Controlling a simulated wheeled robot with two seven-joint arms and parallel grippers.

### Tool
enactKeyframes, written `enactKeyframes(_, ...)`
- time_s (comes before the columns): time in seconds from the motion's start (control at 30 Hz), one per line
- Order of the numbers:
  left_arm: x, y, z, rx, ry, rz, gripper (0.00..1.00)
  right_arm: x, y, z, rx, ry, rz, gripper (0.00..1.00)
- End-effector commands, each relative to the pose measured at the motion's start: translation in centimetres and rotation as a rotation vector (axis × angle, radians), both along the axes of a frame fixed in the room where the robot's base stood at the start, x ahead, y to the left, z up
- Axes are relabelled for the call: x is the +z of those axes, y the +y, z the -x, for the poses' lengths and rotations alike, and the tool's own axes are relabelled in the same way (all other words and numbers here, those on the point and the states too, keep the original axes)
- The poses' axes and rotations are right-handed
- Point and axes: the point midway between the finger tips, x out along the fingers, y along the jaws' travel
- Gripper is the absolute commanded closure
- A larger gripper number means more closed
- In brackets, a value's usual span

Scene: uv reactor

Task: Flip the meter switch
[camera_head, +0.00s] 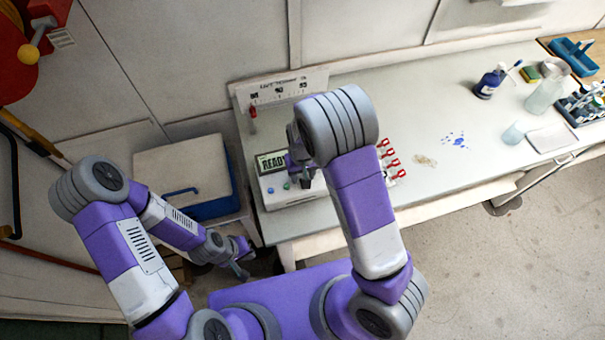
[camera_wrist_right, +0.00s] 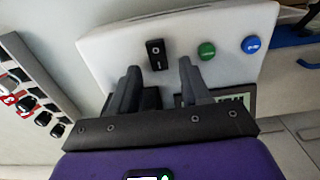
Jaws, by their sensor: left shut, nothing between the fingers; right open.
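The meter is a white box (camera_head: 290,194) on the left end of the bench, with a display (camera_head: 271,161) reading READY. In the right wrist view its panel (camera_wrist_right: 110,48) carries a black rocker switch (camera_wrist_right: 156,54), a green button (camera_wrist_right: 207,50) and a blue button (camera_wrist_right: 251,44). My right gripper (camera_wrist_right: 159,68) is open over the panel. The switch appears between its fingertips; contact cannot be told. In the head view my right arm hides the switch. My left gripper (camera_head: 243,266) is shut and empty, low beside the bench's left end.
Red-handled switches (camera_head: 391,160) sit right of the meter. A blue bottle (camera_head: 490,82), a glass flask (camera_head: 543,95) and a blue tray (camera_head: 573,57) are farther right. A blue and white box (camera_head: 190,175) is at left.

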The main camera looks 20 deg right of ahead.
Motion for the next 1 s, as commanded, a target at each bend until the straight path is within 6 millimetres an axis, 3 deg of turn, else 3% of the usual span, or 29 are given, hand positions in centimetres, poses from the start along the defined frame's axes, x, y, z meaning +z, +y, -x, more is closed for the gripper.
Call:
enactKeyframes(0.37, 0.0, 0.0, 0.0, 0.0, -0.001, 0.0, 1.0, -0.8, 0.0, 0.0, 0.0, -0.001, 0.0, 0.53)
enactKeyframes(0.67, 0.0, 0.0, 0.0, 0.0, -0.001, 0.0, 1.0, -0.7, 0.0, 0.0, 0.0, -0.001, 0.0, 0.99)
enactKeyframes(1.0, -1.0, 0.0, 0.0, 0.0, -0.001, 0.0, 1.0, -0.8, 0.0, 0.4, 0.002, -0.087, -0.003, 1.0)
